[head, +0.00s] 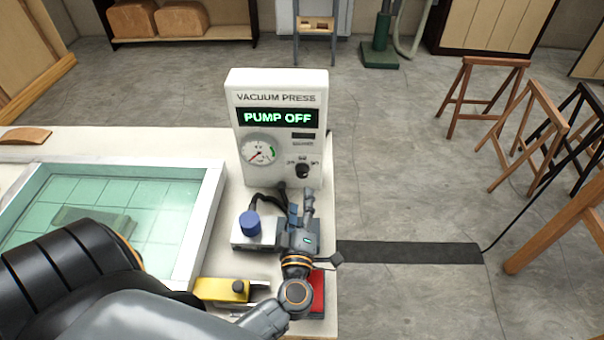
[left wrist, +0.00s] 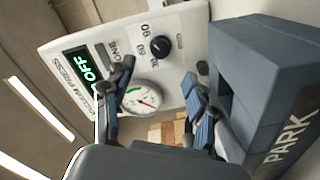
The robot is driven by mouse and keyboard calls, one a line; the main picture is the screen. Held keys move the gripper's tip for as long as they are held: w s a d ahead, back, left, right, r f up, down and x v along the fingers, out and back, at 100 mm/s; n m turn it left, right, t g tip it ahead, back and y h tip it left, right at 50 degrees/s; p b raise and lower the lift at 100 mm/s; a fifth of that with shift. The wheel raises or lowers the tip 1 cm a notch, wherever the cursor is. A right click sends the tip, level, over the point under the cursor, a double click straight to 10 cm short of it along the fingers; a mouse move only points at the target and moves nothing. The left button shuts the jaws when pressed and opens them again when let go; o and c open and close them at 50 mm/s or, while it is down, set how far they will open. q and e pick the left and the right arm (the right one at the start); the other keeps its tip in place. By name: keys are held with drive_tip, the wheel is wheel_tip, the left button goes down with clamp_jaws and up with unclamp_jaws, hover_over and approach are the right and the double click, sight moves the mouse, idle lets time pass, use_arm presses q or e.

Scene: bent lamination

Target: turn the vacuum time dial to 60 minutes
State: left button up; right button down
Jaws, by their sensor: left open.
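The white vacuum press panel (head: 277,130) stands upright at the table's back right corner, its green display (head: 277,118) reading "PUMP OFF". The black time dial (head: 302,171) is low on the panel's right side. In the left wrist view the dial (left wrist: 159,46) has printed marks around it, 90 and 60 among them; its pointer is too small to read. My left gripper (head: 301,204) is open and empty in front of the panel, just below the dial in the head view. In the left wrist view its fingertips (left wrist: 159,72) are apart, with the dial beyond them. My right gripper is out of view.
A round gauge (head: 258,152) sits left of the dial. A metal box with a blue knob (head: 249,222) and a yellow tool (head: 222,290) are on the table. A glass-topped frame (head: 207,222) lies left. A blue-grey block lettered "PARK" (left wrist: 262,90) is close in the left wrist view.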

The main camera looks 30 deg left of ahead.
sight(302, 175)
use_arm(q)
drive_tip(key=p+x, duration=0.1)
drive_tip(key=x, duration=0.8)
drive_tip(key=shift+f, duration=0.1)
drive_tip(key=shift+s, duration=0.1)
drive_tip(key=c, duration=1.2)
